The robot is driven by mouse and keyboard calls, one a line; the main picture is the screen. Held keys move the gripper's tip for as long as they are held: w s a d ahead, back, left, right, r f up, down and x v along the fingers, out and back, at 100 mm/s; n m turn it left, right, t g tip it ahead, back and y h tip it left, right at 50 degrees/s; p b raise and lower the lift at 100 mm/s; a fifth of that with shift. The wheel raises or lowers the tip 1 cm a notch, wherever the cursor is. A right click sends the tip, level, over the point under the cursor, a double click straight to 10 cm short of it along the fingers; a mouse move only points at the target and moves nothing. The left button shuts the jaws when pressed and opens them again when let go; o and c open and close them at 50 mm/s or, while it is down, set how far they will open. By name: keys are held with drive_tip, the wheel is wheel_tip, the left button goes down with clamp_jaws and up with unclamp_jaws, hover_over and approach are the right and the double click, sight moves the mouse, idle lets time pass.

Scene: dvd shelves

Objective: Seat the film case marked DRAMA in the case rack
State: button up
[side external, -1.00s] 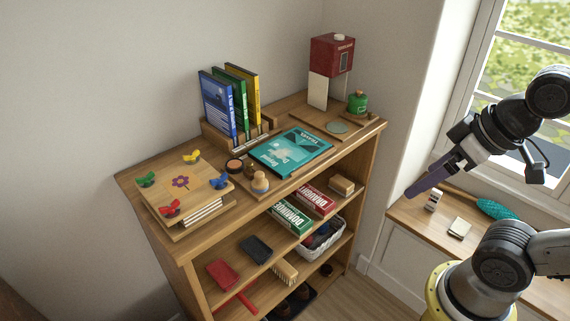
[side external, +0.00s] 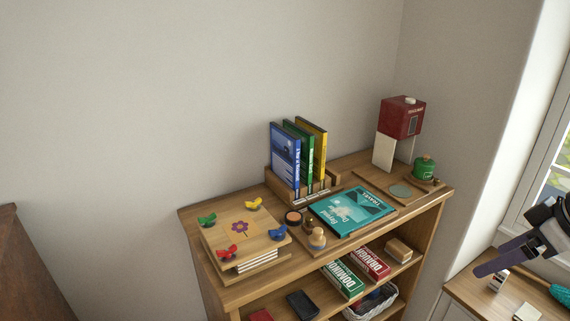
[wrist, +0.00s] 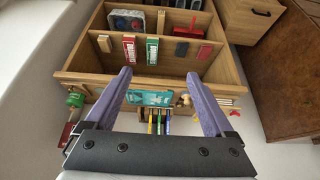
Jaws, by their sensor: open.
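A teal case (side external: 352,210) lies flat on the shelf top, its cover lettering seeming to read TRAVEL; it also shows in the wrist view (wrist: 149,98). Behind it, the wooden case rack (side external: 284,190) holds a blue case (side external: 285,157), a green case (side external: 305,150) and a yellow case (side external: 318,146) upright. I cannot read DRAMA on any case. My gripper (wrist: 160,73) is open and empty, its purple fingers wide apart. In the side view its purple finger (side external: 500,262) is at the far right, well away from the cases.
A flower-topped wooden press (side external: 242,232) with coloured wing nuts sits left on the shelf top. Small round pots and a peg figure (side external: 317,238) stand before the rack. A red-and-white machine (side external: 400,122) and green canister (side external: 424,169) stand right.

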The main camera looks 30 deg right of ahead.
sight(284, 146)
drive_tip(key=c, duration=0.8)
drive_tip(key=shift+w, duration=0.1)
drive_tip(key=w+a+r+t, duration=0.1)
drive_tip(key=w+r+t, duration=0.55)
drive_tip(key=w, duration=0.75)
drive_tip(key=w+a+r+t, duration=0.1)
drive_tip(key=w+r+t, duration=0.3)
drive_tip(key=w+r, duration=0.75)
drive_tip(key=w+a+f, duration=0.3)
drive_tip(key=w+f, duration=0.5)
drive_tip(key=f, duration=0.1)
drive_tip(key=w+a+f, duration=0.2)
drive_tip(key=w+f, duration=0.7)
drive_tip(key=w, duration=0.3)
drive_tip(key=w+f, duration=0.1)
drive_tip(key=w, duration=0.3)
drive_tip(key=w+f, duration=0.1)
drive_tip(key=w, duration=0.3)
drive_tip(key=shift+w+a, duration=0.15)
drive_tip(key=shift+w, duration=0.1)
